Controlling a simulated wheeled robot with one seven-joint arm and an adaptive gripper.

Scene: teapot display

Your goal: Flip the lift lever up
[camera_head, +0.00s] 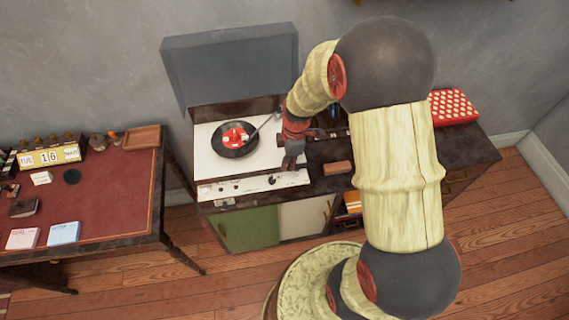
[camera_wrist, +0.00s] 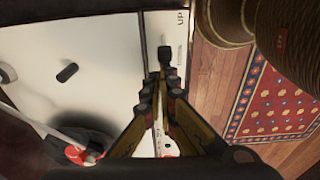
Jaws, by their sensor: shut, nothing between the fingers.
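The record player (camera_head: 208,165) has a white top, a black record (camera_head: 229,153) with a red centre, and a white front control strip (camera_head: 225,188). In the wrist view, a label "UP" (camera_wrist: 180,18) is printed on the strip. A small dark piece (camera_wrist: 164,53), seemingly the lift lever, stands just beyond my fingertips, below that label; whether they touch it I cannot tell. My gripper (camera_wrist: 161,80) is shut and empty. In the head view my gripper (camera_head: 291,164) is at the right front of the player and hides part of the strip.
The raised grey lid (camera_head: 232,65) stands behind the player. The tonearm (camera_head: 262,128) lies over the record. A brown block (camera_head: 338,167) sits on the dark cabinet top at right. A red-topped desk (camera_head: 110,200) stands at left. A black knob (camera_wrist: 67,73) is on the white top.

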